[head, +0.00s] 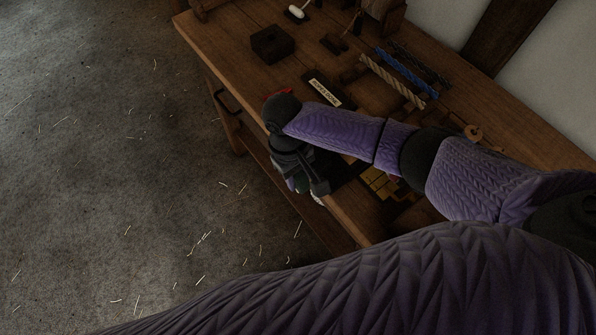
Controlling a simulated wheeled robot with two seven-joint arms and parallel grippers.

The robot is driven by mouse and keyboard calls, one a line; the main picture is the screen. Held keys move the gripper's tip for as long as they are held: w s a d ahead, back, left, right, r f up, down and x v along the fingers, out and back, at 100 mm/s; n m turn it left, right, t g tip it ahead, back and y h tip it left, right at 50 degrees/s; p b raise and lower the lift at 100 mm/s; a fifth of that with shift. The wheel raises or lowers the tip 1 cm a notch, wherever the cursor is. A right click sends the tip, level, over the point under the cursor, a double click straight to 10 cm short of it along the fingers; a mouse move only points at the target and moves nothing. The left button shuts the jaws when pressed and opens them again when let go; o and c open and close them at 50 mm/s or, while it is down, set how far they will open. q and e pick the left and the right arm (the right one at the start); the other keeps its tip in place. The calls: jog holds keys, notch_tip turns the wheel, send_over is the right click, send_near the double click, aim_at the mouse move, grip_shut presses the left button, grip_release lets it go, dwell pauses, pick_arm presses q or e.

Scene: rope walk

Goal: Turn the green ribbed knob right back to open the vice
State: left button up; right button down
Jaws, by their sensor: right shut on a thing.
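My right gripper (303,189) is at the front edge of the wooden bench, its arm reaching across the bench from the right. It is shut on the green ribbed knob (301,184), of which only a small dark green patch shows between the fingers. The vice body is mostly hidden behind my gripper and forearm, so I cannot tell how far its jaws are apart. My left gripper is out of view.
The wooden bench (235,45) holds a dark block (273,44), a labelled plate (324,91), a blue rope (406,73), a pale rope (393,82) and yellow pieces (379,183). A dark handle (228,102) is on the bench front. The grey floor at left has only scattered strands.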

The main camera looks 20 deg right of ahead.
jog(key=shift+w+a+f+g+h+b, duration=0.1)
jog(key=shift+g+h+b, duration=0.15)
jog(key=shift+g, duration=0.3)
jog(key=shift+w+g+h+b, duration=0.15)
jog(key=shift+g+b, duration=0.1)
jog(key=shift+g, duration=0.3)
jog(key=shift+g+h+b, duration=0.3)
jog(key=shift+g+b, duration=0.3)
jog(key=shift+b, duration=0.15)
jog(key=shift+g+b, duration=0.4)
jog(key=shift+c, duration=2)
grip_release()
